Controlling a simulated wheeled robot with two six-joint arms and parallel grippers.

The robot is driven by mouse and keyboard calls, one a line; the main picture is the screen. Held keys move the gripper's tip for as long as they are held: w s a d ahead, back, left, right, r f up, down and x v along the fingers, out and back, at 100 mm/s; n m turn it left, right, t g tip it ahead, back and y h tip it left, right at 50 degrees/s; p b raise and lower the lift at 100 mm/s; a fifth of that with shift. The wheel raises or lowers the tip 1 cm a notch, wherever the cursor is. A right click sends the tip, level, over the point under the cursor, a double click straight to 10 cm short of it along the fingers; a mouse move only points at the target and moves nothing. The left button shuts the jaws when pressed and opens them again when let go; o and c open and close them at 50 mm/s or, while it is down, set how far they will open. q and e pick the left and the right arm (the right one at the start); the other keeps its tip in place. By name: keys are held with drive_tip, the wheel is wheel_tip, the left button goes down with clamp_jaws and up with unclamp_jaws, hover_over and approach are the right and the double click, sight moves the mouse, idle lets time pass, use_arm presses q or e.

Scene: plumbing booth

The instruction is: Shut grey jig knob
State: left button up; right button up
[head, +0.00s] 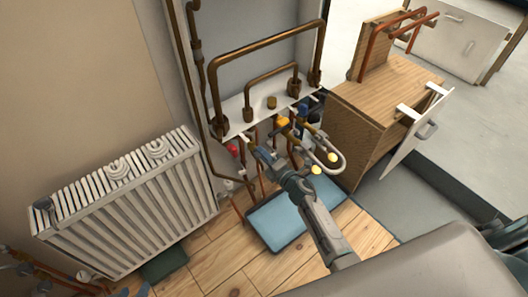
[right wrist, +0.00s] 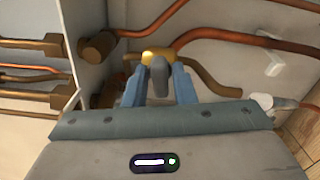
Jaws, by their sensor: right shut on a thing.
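The grey knob (right wrist: 159,78) is between the blue fingers of my right gripper (right wrist: 158,88) in the right wrist view, with a brass body (right wrist: 162,56) behind it. In the head view my right gripper (head: 262,155) is at the pipework below the white shelf, and the knob is hidden there by the fingers. I cannot tell how far the knob is turned.
A yellow handle (head: 282,122) and a red knob (head: 232,149) are close to my right gripper. A U-shaped pipe (head: 335,160) juts out to its right. A white radiator (head: 125,205) stands at left, a wooden cabinet (head: 352,135) at right. A blue mat (head: 285,222) lies below.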

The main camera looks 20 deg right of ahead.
use_arm(q)
drive_tip(key=shift+s+a+r+g+y+p, duration=0.35)
drive_tip(key=shift+a+r+g+p, duration=0.15)
drive_tip(key=shift+g+p, duration=0.1)
use_arm(e)
drive_tip(key=shift+m, duration=1.1)
drive_tip(key=shift+f, duration=0.1)
drive_tip(key=o, duration=0.8)
use_arm(q)
drive_tip(key=shift+s+a+r+m, duration=0.1)
drive_tip(key=shift+r+m, duration=0.05)
drive_tip(key=shift+m, duration=0.15)
use_arm(e)
drive_tip(key=v, duration=1)
drive_tip(key=shift+s, duration=0.4)
drive_tip(key=shift+d, duration=0.15)
